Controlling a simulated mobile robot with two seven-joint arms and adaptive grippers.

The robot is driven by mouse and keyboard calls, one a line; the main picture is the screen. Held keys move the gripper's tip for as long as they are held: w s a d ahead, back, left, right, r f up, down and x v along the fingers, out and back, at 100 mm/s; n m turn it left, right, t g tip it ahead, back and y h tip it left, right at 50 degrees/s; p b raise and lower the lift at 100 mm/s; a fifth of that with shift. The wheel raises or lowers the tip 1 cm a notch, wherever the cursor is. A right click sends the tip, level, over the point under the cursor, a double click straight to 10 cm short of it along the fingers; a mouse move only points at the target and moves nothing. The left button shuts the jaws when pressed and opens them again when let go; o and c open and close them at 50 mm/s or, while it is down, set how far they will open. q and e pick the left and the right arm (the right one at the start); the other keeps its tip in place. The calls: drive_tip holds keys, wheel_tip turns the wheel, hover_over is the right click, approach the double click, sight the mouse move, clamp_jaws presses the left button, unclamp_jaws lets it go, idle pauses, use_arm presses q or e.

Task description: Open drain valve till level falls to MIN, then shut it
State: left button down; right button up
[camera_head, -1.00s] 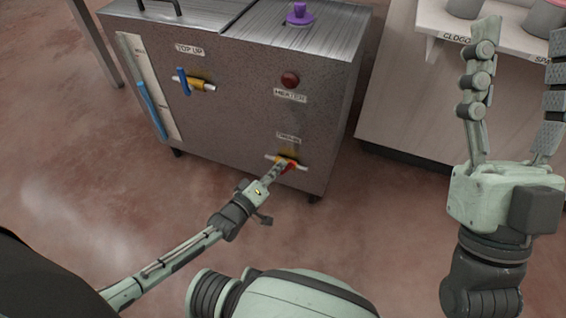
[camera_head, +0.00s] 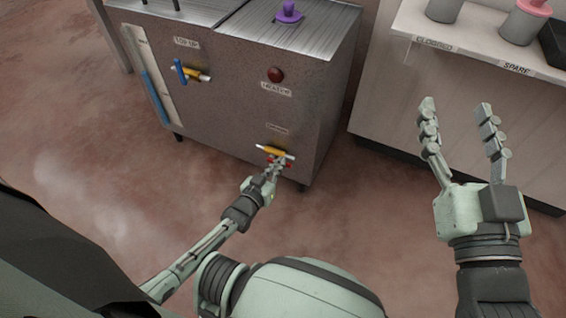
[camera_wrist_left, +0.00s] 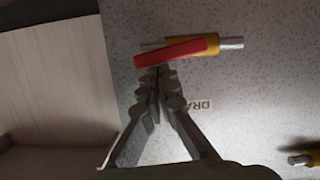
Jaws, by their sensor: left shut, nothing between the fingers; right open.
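The drain valve has a yellow body (camera_head: 273,151) low on the front of the metal tank (camera_head: 225,110). Its red handle (camera_wrist_left: 170,52) lies nearly in line with the pipe, slightly tilted, in the left wrist view. My left gripper (camera_head: 277,164) is shut and empty, its fingertips at the red handle; I cannot tell whether they touch it. It also shows in the left wrist view (camera_wrist_left: 160,78). The level gauge (camera_head: 147,75) on the tank's left has a blue column (camera_head: 155,97) reaching about its middle; its marks are too small to read. My right gripper (camera_head: 455,108) is open and empty.
A top-up valve (camera_head: 191,73) with a blue handle and a red heater button (camera_head: 275,75) are higher on the tank. A white shelf unit (camera_head: 480,50) with grey cups stands at right. The floor in front is clear.

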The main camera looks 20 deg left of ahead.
use_arm(q)
drive_tip(key=shift+d+f, duration=0.15)
drive_tip(key=shift+f, duration=0.2)
use_arm(e)
drive_tip(key=shift+r, duration=0.1)
use_arm(q)
drive_tip(key=shift+d+f, duration=0.1)
use_arm(e)
drive_tip(key=shift+s+a+r, duration=0.1)
drive_tip(key=shift+r, duration=0.05)
idle(0.4)
